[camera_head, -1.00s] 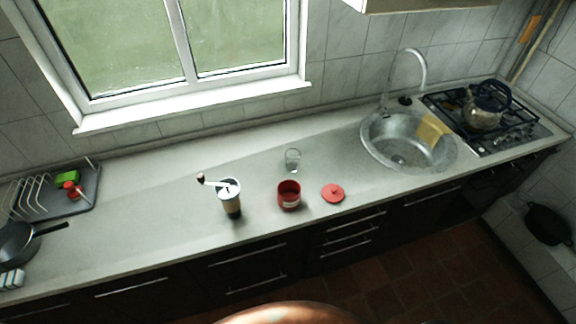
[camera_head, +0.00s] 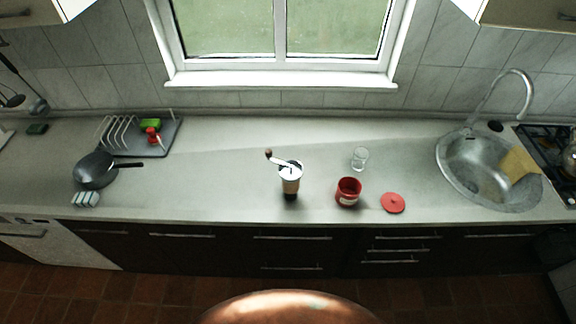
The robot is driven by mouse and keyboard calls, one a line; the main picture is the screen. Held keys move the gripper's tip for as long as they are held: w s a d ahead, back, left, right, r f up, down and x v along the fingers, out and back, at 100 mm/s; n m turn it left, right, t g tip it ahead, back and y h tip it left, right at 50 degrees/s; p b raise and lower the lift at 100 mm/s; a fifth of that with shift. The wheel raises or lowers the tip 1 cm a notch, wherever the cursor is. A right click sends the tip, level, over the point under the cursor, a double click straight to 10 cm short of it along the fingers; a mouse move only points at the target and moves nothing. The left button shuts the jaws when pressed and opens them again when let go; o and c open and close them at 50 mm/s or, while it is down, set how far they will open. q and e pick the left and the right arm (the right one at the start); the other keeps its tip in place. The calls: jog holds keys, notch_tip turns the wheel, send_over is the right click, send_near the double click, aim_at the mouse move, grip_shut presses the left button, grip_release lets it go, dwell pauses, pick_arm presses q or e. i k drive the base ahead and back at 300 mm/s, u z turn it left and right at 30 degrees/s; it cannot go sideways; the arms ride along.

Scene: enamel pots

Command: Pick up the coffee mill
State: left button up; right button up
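The coffee mill (camera_head: 290,179) stands upright on the grey countertop (camera_head: 225,190), near the middle of the head view. It has a white top, a tan band, a dark base and a crank handle with a dark knob pointing left. A red enamel pot (camera_head: 348,191) stands open just to its right, apart from it. Neither of my grippers is in view.
A red lid (camera_head: 392,203) and a clear glass (camera_head: 360,158) are right of the mill. A sink (camera_head: 488,170) with a tap is farther right. A frying pan (camera_head: 95,169) and a dish rack (camera_head: 150,137) are at left. The counter left of the mill is clear.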

aim_at(290, 178)
jog(key=z, duration=0.55)
jog(key=k, duration=1.3)
jog(key=u, duration=0.15)
jog(key=i, duration=0.6)
jog(key=u, duration=0.85)
jog(key=i, duration=0.8)
